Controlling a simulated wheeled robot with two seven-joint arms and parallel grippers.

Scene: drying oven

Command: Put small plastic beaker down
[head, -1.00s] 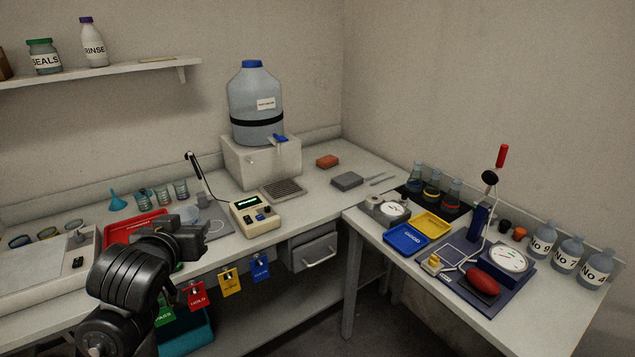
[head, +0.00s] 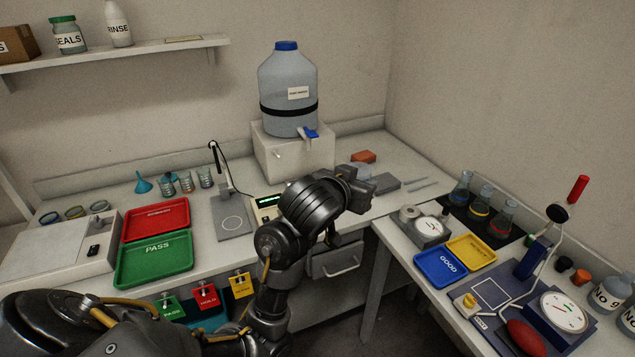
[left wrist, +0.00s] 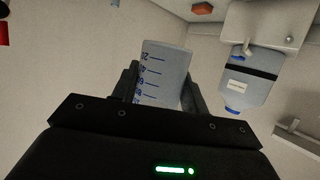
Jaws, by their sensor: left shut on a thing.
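The small plastic beaker (left wrist: 163,75) is translucent with blue graduation marks. In the left wrist view it sits between the two fingers of my left gripper (left wrist: 160,92), which is shut on it. In the head view my left gripper (head: 368,184) is in front of the rear bench, right of the meter and in front of the grey block. Only a pale bit of the beaker (head: 345,171) shows behind the gripper there, so its base and any contact with the bench are hidden. My right gripper is not in view.
A large water carboy (head: 288,90) stands on a white stand (head: 293,150) behind the gripper. An orange block (head: 363,156) and a grey block (head: 384,182) lie nearby. Red (head: 155,219) and green (head: 153,260) trays are left. Flasks (head: 483,207) stand on the right bench.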

